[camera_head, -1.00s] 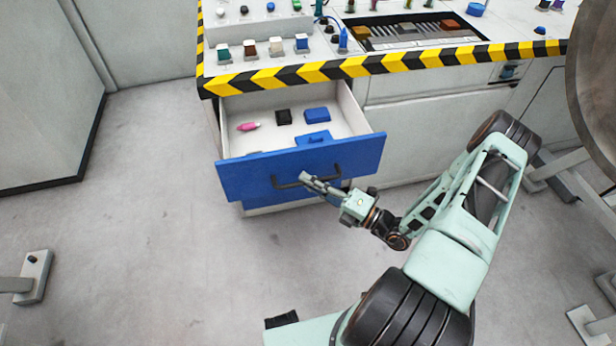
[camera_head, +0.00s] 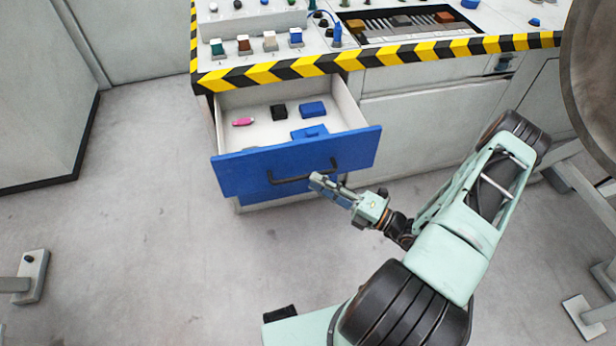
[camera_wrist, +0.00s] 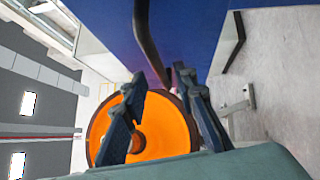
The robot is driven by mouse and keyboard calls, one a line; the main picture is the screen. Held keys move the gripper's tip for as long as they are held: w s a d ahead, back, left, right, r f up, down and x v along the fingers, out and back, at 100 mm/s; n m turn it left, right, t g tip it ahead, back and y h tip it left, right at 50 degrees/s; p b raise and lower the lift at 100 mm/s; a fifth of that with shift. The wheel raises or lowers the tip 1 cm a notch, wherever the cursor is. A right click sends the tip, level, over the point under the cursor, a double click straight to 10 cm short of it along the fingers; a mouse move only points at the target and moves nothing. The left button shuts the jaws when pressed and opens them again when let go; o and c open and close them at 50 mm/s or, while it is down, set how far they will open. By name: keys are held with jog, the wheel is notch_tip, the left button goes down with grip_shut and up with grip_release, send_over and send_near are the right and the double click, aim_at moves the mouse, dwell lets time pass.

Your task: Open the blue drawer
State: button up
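The blue drawer (camera_head: 240,173) is pulled out from the console, and its inside shows. Its dark bar handle (camera_head: 290,180) is on the blue front and also shows in the wrist view (camera_wrist: 146,35). My gripper (camera_head: 316,181) is just in front of the handle, near its right half. In the wrist view the two fingers of my gripper (camera_wrist: 160,82) stand apart, with the handle's bar running down toward the gap between their tips. Whether the fingers touch the bar cannot be told. Nothing shows held.
In the drawer lie a pink item (camera_head: 243,122), a black block (camera_head: 278,111) and blue blocks (camera_head: 313,108). Another blue front is partly hidden below. The console edge has a yellow-black stripe (camera_head: 420,50). An orange disc (camera_wrist: 165,130) shows behind the fingers.

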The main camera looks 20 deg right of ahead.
jog(key=v, duration=0.7)
jog(key=shift+d, duration=0.25)
jog(key=shift+s, duration=0.1)
